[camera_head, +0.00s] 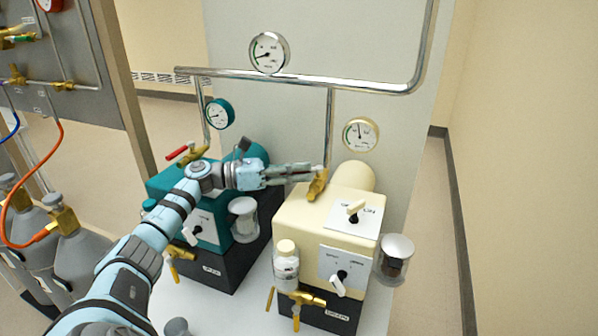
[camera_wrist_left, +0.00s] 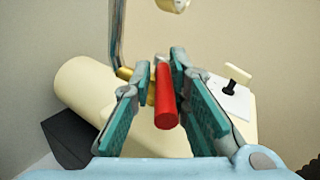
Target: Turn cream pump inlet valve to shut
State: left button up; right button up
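The cream pump (camera_head: 328,212) stands at the right of the bench in the head view. Its brass inlet valve (camera_head: 318,184) sits at the foot of a vertical pipe on the pump's top left. My left gripper (camera_head: 312,169) reaches in from the left, with its fingers at this valve. In the left wrist view, the red valve handle (camera_wrist_left: 165,98) lies between the fingers of my left gripper (camera_wrist_left: 160,85). Gaps show beside the handle, so the fingers look open around it. In the head view the handle is hidden by the fingers. My right gripper is out of view.
A teal pump (camera_head: 165,186) with its own red-handled valve (camera_head: 180,152) stands to the left, under my left arm. Gauges and a horizontal pipe (camera_head: 330,82) are behind. A glass jar (camera_head: 286,268) and a clear cup (camera_head: 393,258) are attached to the cream pump.

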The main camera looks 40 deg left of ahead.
pick_arm(q)
jog(key=shift+o, duration=0.8)
jog(key=shift+w+r, duration=0.1)
jog(key=shift+w, duration=0.05)
jog(key=shift+s+d+r, duration=0.15)
jog(key=shift+s, duration=0.1)
jog(key=v, duration=1.1)
jog(key=shift+s, duration=0.15)
jog(key=shift+s+a, duration=0.25)
jog(key=shift+a, duration=0.15)
jog(key=shift+c, duration=0.6)
